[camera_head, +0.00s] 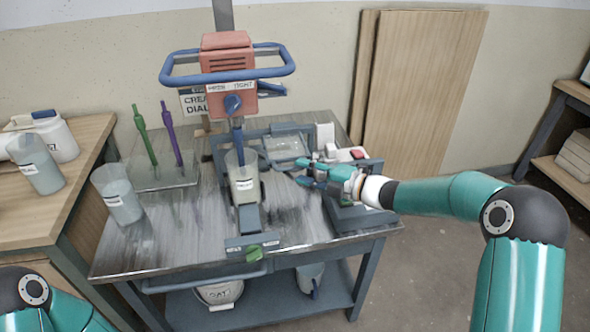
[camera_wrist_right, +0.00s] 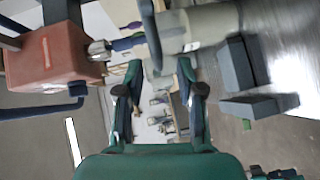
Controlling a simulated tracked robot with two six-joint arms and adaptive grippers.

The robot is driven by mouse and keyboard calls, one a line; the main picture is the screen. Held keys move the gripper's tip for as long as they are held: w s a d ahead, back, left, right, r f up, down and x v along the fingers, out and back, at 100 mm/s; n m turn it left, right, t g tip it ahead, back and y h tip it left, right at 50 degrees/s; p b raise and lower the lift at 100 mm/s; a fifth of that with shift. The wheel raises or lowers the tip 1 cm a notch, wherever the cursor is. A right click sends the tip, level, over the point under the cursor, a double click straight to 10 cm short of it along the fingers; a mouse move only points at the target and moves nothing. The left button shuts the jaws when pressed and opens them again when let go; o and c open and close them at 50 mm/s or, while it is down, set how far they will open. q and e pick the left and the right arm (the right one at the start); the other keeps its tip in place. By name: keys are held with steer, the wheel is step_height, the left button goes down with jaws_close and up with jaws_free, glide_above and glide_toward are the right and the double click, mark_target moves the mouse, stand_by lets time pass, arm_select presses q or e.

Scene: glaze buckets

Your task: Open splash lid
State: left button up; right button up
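A clear panel in a blue-grey frame (camera_head: 286,146), which looks like the splash lid, lies behind and right of the middle cup. Whether it is open or shut is hard to tell. My right gripper (camera_head: 306,172) is just in front and to the right of it, pointing left toward the cup. In the right wrist view its two fingers (camera_wrist_right: 157,72) are apart with nothing held between them. The clear labelled cup (camera_head: 244,178) stands upright under the red mixer (camera_head: 229,75); the mixer also shows in the wrist view (camera_wrist_right: 52,58). My left gripper is out of view.
A blue bar handle (camera_head: 228,64) surrounds the mixer head. A tray (camera_head: 160,183) with green and purple tools stands left on the metal table. A clear cup (camera_head: 117,195) is near its left edge.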

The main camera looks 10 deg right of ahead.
steer(key=f+v, duration=0.1)
steer(key=v, duration=0.7)
steer(key=shift+r, duration=0.4)
steer(key=s+a+f+m+g+p, duration=0.1)
steer(key=s+a+f+m+p, duration=0.1)
steer(key=a+p, duration=0.45)
steer(key=s+a+f+m+g+h+p, duration=0.1)
steer(key=s+a+f+m+h+p, duration=0.15)
steer(key=f+m, duration=0.3)
steer(key=s+a+f+m+g+h+p, duration=0.1)
steer(key=s+a+f+m, duration=0.25)
steer(key=f+m, duration=0.2)
steer(key=s+d+f+m+g+h, duration=0.1)
steer(key=s+f+m+g+h, duration=0.1)
steer(key=s+f+m+g, duration=0.2)
steer(key=s+d+f+m+g+h, duration=0.2)
steer(key=s+f+m, duration=0.5)
steer(key=s, duration=1.1)
steer(key=m+g, duration=0.1)
steer(key=m, duration=0.2)
steer(key=shift+s+d+f+m+g, duration=0.2)
steer(key=shift+s+m+g, duration=0.1)
steer(key=shift+g, duration=0.1)
steer(key=shift+w, duration=0.1)
